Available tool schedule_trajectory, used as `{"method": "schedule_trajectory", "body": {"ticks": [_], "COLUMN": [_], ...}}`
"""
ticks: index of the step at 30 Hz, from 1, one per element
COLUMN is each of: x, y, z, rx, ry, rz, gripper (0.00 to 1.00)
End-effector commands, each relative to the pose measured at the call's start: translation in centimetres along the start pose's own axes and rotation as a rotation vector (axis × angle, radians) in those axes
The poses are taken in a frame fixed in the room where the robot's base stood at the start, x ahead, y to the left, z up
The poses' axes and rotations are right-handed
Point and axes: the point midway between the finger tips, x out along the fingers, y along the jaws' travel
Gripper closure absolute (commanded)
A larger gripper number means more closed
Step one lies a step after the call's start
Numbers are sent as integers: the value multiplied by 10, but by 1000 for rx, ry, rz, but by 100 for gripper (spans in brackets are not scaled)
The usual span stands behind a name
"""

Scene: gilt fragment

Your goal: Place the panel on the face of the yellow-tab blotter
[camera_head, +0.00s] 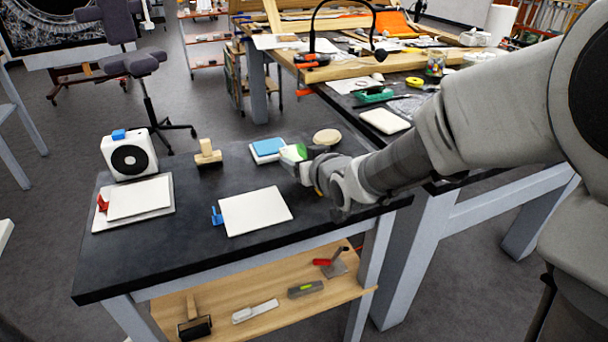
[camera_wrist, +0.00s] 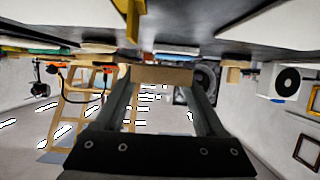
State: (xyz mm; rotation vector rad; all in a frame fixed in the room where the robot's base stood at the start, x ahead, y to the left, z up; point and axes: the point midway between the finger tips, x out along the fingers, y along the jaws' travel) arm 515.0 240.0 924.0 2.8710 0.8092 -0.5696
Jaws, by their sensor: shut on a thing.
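My gripper (camera_head: 306,172) is over the dark table's right part. In the wrist view it (camera_wrist: 160,80) is shut on the panel (camera_wrist: 162,75), which shows as a tan edge across the fingertips. In the head view a small green-and-white piece shows at the fingertips; I cannot tell whether it is the panel's face. A yellow tab (camera_wrist: 131,18) juts from the top edge of the wrist view, beside a white sheet (camera_wrist: 65,6). In the head view a bit of yellow (camera_head: 318,190) shows under my gripper; my arm hides most of that blotter.
A blue-tab blotter (camera_head: 255,211) lies bare at the table's middle. A red-tab blotter (camera_head: 139,199) lies at left, near a white device (camera_head: 130,156). A wooden-handled block (camera_head: 208,154), blue-topped pad (camera_head: 268,148) and beige disc (camera_head: 327,136) stand behind.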

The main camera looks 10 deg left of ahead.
Motion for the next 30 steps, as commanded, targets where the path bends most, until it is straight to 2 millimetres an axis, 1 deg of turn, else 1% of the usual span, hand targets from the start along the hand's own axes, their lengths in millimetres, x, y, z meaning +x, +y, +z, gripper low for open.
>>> {"method": "schedule_trajectory", "body": {"ticks": [6, 7, 9, 15, 20, 21, 23, 24, 25, 30], "x": [13, 14, 15, 14, 16, 15, 15, 15, 15, 15], "y": [0, 0, 0, 0, 0, 0, 0, 0, 0, 0], "z": [32, 35, 37, 35, 40, 38, 38, 38, 38, 38], "rx": [1, 0, 0, 0, -1, 0, 0, 0, 0, 0], "ry": [-4, -3, -2, -1, 0, -1, -1, -1, -1, -1], "rz": [-1, -1, -1, 0, 0, 0, 0, 0, 0, 0], "gripper": [93, 93, 93, 93, 93, 22, 11, 4, 0, 0]}}
